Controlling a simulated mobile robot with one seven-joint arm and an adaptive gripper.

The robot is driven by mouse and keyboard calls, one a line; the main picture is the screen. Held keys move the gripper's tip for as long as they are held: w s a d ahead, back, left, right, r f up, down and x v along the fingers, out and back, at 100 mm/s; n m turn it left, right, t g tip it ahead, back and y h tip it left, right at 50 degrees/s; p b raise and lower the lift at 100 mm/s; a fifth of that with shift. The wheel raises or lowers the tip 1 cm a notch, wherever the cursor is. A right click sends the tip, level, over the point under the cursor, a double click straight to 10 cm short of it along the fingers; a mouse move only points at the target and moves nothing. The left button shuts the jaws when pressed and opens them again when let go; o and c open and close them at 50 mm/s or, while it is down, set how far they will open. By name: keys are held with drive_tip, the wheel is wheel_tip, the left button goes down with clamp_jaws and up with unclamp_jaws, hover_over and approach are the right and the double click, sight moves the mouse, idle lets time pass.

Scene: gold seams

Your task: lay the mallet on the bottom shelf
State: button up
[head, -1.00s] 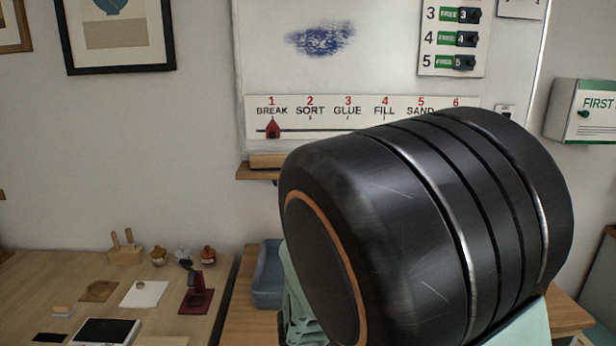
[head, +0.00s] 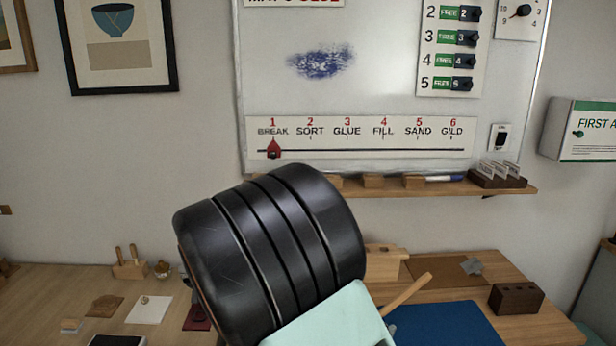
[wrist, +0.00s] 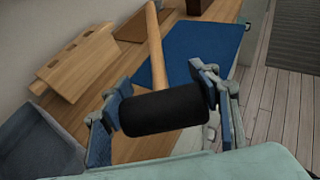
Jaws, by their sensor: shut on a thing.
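The mallet has a black cylindrical head (wrist: 165,113) and a pale wooden handle. In the wrist view my gripper (wrist: 163,98) is shut across the ends of the head, one finger pad at each end, and the handle points up and away over the bench. In the head view a wooden stick that looks like the handle (head: 408,293) shows to the right of my arm; the mallet head and my fingers are hidden there behind my arm. I cannot make out a bottom shelf in either view.
A wooden bench with a blue mat (head: 445,325) lies below the mallet. A wooden rack (wrist: 80,62) and a grey-blue bin (wrist: 38,142) are at left in the wrist view. A dark block with holes (head: 517,298) stands on the bench. A wall ledge (head: 440,188) holds small items.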

wheel_tip(320, 180, up, 5)
drive_tip(key=p, duration=0.6)
drive_tip(key=shift+f, duration=0.15)
drive_tip(key=shift+s+r+p, duration=0.1)
drive_tip(key=shift+r+p, duration=0.3)
drive_tip(key=shift+p, duration=0.65)
drive_tip(key=shift+f, duration=0.1)
drive_tip(key=shift+a, duration=0.1)
